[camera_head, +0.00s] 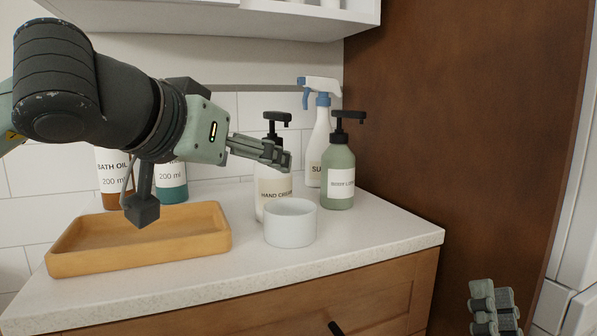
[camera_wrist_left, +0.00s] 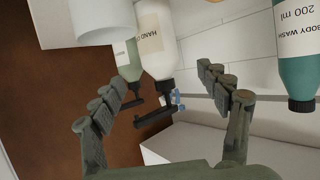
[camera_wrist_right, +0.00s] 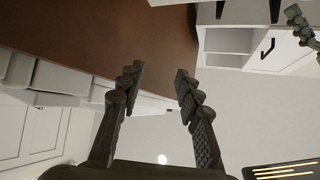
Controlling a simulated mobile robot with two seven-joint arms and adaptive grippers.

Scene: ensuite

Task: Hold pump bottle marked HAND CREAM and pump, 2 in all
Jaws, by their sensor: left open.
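The HAND CREAM pump bottle (camera_head: 265,205), cream white with a black pump (camera_head: 276,126), stands upright on the counter behind a white cup. My left gripper (camera_head: 287,160) is in front of its upper part and hides some of it. In the left wrist view the bottle (camera_wrist_left: 156,45) appears upside down, with its black pump (camera_wrist_left: 155,115) between the open fingers of my left gripper (camera_wrist_left: 168,100). My right gripper (camera_head: 495,295) is low at the right, off the counter. In the right wrist view its fingers (camera_wrist_right: 158,85) are apart and empty.
The white cup (camera_head: 290,225) stands close in front of the bottle. A green BODY LOTION bottle (camera_head: 338,170) and a white spray bottle (camera_head: 317,140) stand to the right and behind. A wooden tray (camera_head: 70,262) lies at left. A brown panel (camera_head: 460,110) bounds the right side.

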